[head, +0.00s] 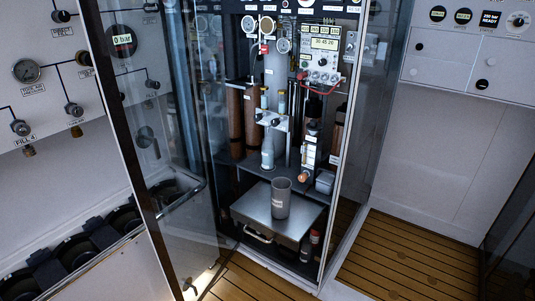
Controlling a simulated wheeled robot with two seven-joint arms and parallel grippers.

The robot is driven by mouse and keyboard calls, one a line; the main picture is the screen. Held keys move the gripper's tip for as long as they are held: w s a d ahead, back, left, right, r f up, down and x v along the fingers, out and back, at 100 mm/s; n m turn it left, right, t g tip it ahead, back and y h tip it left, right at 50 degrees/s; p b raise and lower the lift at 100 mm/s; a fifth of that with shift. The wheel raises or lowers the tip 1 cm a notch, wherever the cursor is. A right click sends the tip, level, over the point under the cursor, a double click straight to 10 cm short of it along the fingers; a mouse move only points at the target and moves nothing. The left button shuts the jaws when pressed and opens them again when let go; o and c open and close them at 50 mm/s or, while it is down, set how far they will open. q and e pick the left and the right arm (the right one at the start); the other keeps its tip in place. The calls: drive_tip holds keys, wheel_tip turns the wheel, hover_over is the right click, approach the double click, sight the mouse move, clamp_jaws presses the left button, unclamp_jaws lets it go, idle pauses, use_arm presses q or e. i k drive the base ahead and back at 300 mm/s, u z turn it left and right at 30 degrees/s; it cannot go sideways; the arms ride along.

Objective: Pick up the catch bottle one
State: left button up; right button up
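A clear bottle (267,156) with a narrow neck stands upright on the cabinet shelf, below a small white bracket (271,121). A grey cylindrical cup (281,199) with a small label stands upright on a metal case lower down. I cannot read any label that marks either one as catch bottle one. Neither of my grippers is in view, and nothing touches the bottle or the cup.
A glass door (165,150) with a curved handle (180,203) stands swung open at the left. Brown cylinders (235,122) and a small clear box (325,181) flank the bottle. Wooden floor (400,258) is clear at right.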

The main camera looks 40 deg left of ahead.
sight(268, 147)
drive_tip(key=k, duration=0.5)
drive_tip(key=u, duration=1)
drive_tip(key=i, duration=1.4)
drive_tip(key=z, duration=0.2)
